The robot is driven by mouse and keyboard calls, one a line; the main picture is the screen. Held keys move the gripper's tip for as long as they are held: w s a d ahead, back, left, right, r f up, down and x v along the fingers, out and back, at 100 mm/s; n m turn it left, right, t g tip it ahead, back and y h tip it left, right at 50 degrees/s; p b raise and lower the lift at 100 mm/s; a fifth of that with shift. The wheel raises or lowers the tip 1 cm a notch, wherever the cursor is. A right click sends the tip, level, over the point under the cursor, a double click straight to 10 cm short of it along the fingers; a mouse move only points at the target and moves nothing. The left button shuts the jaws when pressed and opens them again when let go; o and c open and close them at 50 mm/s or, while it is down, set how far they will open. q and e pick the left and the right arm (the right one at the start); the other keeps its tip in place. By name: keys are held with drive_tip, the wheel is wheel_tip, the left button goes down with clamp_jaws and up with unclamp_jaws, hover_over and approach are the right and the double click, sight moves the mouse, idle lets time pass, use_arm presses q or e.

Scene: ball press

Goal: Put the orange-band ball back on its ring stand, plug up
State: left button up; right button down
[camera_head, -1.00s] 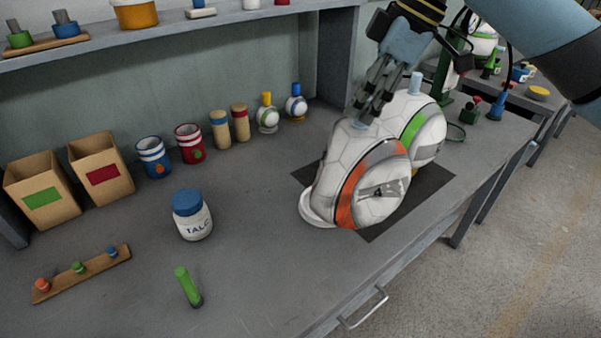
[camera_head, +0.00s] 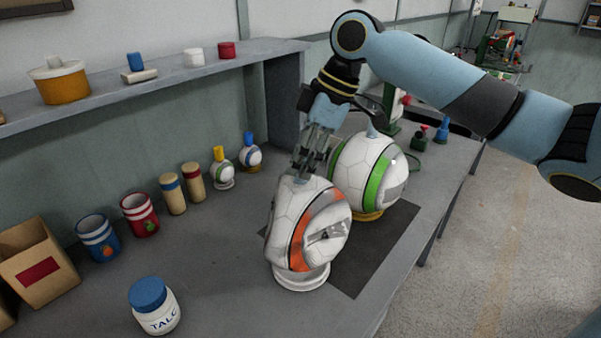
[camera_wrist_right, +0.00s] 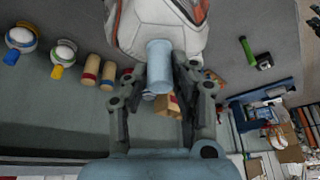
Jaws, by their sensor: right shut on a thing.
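The white orange-band ball (camera_head: 284,212) is at the middle of the head view, its outline uneven rather than round. Its white ring stand (camera_head: 302,278) shows directly below it; I cannot tell whether the ball rests on it or is just above. My right gripper (camera_head: 303,172) is above the ball, fingers pointing down, shut at the pale blue plug on its top. In the right wrist view the plug (camera_wrist_right: 159,62) stands between the fingers (camera_wrist_right: 158,82), with the ball (camera_wrist_right: 158,27) beyond it. My left gripper is not in view.
A green-band ball (camera_head: 352,172) on a yellow ring stands close behind and right, on the dark mat (camera_head: 372,250). A talc jar (camera_head: 155,306) stands front left. Mugs, shakers and two small balls line the back, below a shelf (camera_head: 190,80). The table between is clear.

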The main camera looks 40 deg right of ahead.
wheel_tip(320, 180, down, 3)
drive_tip(key=shift+f, duration=0.1)
drive_tip(key=shift+f, duration=0.25)
drive_tip(key=c, duration=1.1)
unclamp_jaws()
drive_tip(key=v, duration=1.2)
drive_tip(key=shift+s+r, duration=0.1)
drive_tip(key=shift+r, duration=0.25)
